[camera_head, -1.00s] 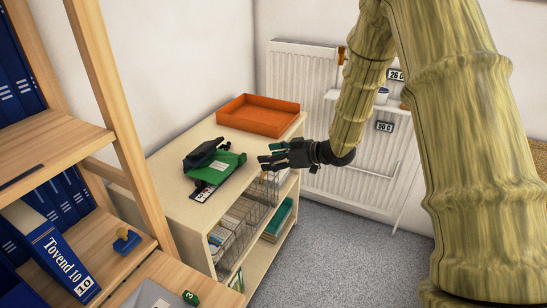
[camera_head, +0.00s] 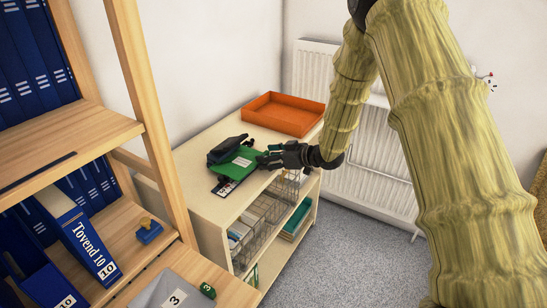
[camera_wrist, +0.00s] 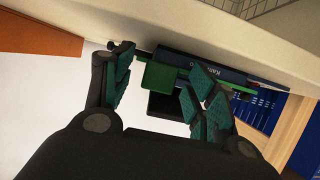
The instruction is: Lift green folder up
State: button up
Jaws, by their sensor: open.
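The green folder (camera_head: 238,163) lies on top of a low pale cabinet (camera_head: 208,205), with a white label on its upper face. A black object (camera_head: 224,149) lies at its back left edge, and a dark strip with lettering (camera_head: 226,186) shows at its front. My gripper (camera_head: 262,161) is open at the folder's right edge; I cannot tell whether they touch. In the wrist view, the spread fingers (camera_wrist: 158,82) have a green piece (camera_wrist: 160,76), seemingly part of the folder, between them. A dark blue lettered edge (camera_wrist: 205,68) lies beyond.
An orange tray (camera_head: 284,113) sits on the cabinet behind the folder. Wire baskets (camera_head: 262,222) fill the shelf below. A wooden shelf unit (camera_head: 146,110) with blue binders stands at the left. A white radiator (camera_head: 378,150) is on the wall behind my arm.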

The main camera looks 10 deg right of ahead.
jog(key=c, duration=1.1)
jog(key=shift+s+d, duration=0.1)
jog(key=shift+s, duration=0.05)
jog(key=shift+s+d+p, duration=0.9)
jog(key=shift+s+d, duration=0.9)
jog(key=shift+d, duration=0.05)
